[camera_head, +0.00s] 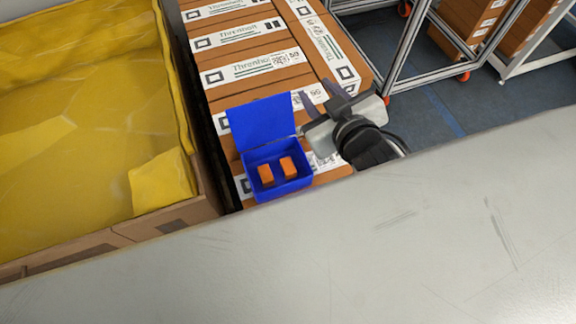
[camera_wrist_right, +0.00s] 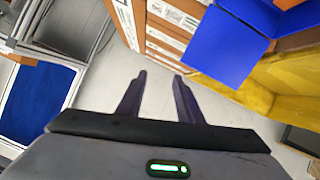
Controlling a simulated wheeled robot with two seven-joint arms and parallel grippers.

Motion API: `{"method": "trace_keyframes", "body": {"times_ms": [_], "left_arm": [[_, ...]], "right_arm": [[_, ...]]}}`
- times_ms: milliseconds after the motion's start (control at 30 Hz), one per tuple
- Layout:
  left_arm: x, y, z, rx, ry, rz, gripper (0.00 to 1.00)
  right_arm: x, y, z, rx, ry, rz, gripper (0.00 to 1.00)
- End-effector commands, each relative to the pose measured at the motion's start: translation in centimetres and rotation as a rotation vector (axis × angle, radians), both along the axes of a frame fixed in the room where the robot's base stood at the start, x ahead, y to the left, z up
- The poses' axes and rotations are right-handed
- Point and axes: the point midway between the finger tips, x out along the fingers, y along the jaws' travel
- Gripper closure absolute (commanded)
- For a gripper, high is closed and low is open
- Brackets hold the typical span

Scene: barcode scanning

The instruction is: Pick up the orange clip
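Two small orange blocks, a left one (camera_head: 265,175) and a right one (camera_head: 289,166), sit apart inside an open blue box (camera_head: 262,194) in the head view. I cannot tell which of them is the orange clip. The box's lid (camera_head: 262,121) stands raised at its back. My right gripper (camera_head: 319,92) is open and empty, to the right of the box and apart from it. Its spread fingers (camera_wrist_right: 160,76) also show empty in the right wrist view, with blue box panels (camera_wrist_right: 226,46) at upper right. My left gripper is not in view.
The blue box rests on stacked brown cartons (camera_head: 255,91) with white labels. A bin lined with yellow sheeting (camera_head: 85,100) stands at left. A grey surface (camera_head: 330,255) fills the foreground. Metal-framed carts (camera_head: 406,45) stand at upper right.

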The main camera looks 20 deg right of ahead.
Motion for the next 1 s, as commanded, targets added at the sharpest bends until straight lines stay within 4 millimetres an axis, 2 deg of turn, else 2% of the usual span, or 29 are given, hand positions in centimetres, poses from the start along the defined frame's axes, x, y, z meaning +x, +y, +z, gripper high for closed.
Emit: {"method": "trace_keyframes", "body": {"times_ms": [33, 167, 267, 300, 367, 400, 467, 500, 567, 600, 667, 733, 767, 800, 833, 867, 900, 967, 1000], "left_arm": [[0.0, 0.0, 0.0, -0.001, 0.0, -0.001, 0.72], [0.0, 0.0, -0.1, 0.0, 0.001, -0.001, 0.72], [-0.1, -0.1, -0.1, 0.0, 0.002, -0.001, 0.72], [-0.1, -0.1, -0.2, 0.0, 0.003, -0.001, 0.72], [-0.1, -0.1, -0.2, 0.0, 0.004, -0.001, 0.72], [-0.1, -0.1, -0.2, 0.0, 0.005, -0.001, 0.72], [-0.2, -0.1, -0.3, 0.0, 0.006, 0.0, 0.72], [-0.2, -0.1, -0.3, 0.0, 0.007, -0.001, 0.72], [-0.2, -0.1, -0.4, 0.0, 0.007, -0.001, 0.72], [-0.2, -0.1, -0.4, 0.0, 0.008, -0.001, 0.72], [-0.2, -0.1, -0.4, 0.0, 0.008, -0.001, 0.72], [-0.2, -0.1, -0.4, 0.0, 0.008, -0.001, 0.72], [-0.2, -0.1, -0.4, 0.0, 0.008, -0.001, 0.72], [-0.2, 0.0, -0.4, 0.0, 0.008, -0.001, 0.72], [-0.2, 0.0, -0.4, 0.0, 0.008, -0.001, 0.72], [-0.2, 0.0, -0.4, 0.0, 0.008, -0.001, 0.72], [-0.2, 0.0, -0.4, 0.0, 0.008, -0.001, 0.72], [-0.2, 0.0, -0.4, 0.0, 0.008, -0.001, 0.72], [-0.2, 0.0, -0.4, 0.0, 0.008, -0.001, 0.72]], "right_arm": [[1.4, 0.8, 2.0, -0.019, -0.085, 0.024, 0.67], [4.3, 3.8, 7.8, -0.071, -0.327, 0.118, 0.67], [5.4, 7.7, 13.1, -0.128, -0.546, 0.243, 0.67], [5.4, 10.0, 15.2, -0.158, -0.647, 0.317, 0.67], [4.7, 14.0, 18.2, -0.213, -0.803, 0.457, 0.67], [3.7, 17.0, 19.6, -0.257, -0.901, 0.569, 0.67], [1.5, 21.4, 20.6, -0.331, -1.028, 0.755, 0.67], [-0.2, 24.2, 20.4, -0.386, -1.095, 0.89, 0.67], [-2.8, 27.7, 18.8, -0.48, -1.164, 1.103, 0.67], [-4.5, 29.5, 16.9, -0.548, -1.186, 1.254, 0.67], [-6.5, 31.2, 13.1, -0.665, -1.182, 1.483, 0.67], [-8.0, 31.3, 7.6, -0.816, -1.109, 1.748, 0.67], [-8.3, 30.7, 5.1, -0.885, -1.054, 1.858, 0.67], [-8.2, 29.4, 1.9, -0.978, -0.96, 1.993, 0.67], [-8.0, 28.0, -0.3, -1.047, -0.875, 2.086, 0.67], [-7.6, 26.4, -2.4, -1.113, -0.781, 2.167, 0.67], [-6.9, 23.8, -4.7, -1.199, -0.645, 2.259, 0.67], [-5.5, 19.9, -7.2, -1.311, -0.433, 2.361, 0.67], [-4.6, 17.2, -8.3, -1.376, -0.294, 2.404, 0.67]]}}
